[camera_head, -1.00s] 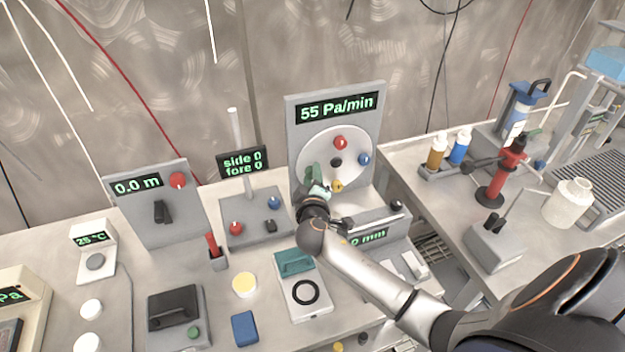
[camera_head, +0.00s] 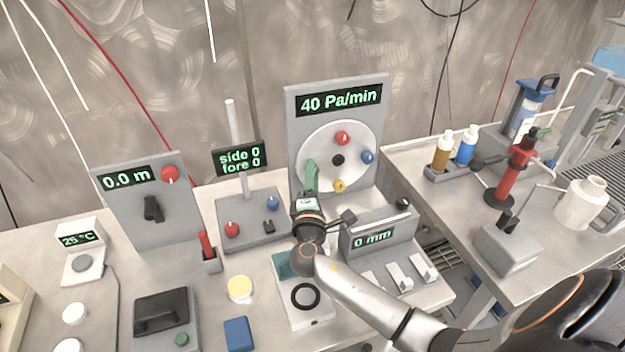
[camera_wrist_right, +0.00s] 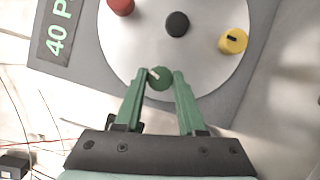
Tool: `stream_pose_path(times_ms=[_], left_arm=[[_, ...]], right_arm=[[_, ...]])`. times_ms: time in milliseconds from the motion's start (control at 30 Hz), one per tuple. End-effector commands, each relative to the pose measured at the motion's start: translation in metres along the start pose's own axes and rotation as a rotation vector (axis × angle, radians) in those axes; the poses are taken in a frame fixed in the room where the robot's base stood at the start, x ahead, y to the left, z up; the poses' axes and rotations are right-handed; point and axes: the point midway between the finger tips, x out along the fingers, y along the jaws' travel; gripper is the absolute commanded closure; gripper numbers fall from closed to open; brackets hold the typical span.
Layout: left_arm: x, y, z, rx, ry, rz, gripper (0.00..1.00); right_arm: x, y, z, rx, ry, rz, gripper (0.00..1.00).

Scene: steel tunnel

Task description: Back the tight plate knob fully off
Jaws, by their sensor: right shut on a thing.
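A grey upright panel (camera_head: 293,130) carries a round white plate (camera_head: 325,140) and a display reading 40 Pa/min (camera_head: 338,99). The plate bears a red knob (camera_head: 342,138), a blue knob (camera_head: 367,157), a yellow knob (camera_head: 339,186) and a black centre (camera_head: 338,160). In the right wrist view a green knob (camera_wrist_right: 159,79) with a pale mark sits between the green fingertips of my right gripper (camera_wrist_right: 161,74), which is shut on it. In the head view my right gripper (camera_head: 311,165) covers this knob at the plate's left side. My left gripper is out of view.
A 0 mm unit with switches (camera_head: 378,237) stands right of my right forearm. A side/fore stand (camera_head: 252,218) is close on the left. A teal-and-white box with a black ring (camera_head: 305,297) lies below my wrist.

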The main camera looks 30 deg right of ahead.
Motion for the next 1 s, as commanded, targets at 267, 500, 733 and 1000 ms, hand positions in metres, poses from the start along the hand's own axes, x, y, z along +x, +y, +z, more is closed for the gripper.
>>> stream_pose_path(times_ms=[267, 500, 733, 1000], left_arm=[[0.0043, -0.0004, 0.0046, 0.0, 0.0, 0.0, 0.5], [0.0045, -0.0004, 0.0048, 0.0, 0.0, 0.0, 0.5], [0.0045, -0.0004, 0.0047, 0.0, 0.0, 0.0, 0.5], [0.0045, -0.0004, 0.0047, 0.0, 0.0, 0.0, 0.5]], right_arm=[[0.0002, -0.0004, -0.0004, -0.073, 0.003, 0.032, 1.0], [0.0002, 0.0003, -0.0004, -0.085, 0.003, 0.037, 1.0], [0.0002, 0.0004, -0.0005, -0.083, 0.003, 0.037, 1.0], [0.0002, 0.0, -0.0002, -0.083, 0.002, 0.036, 0.32]])
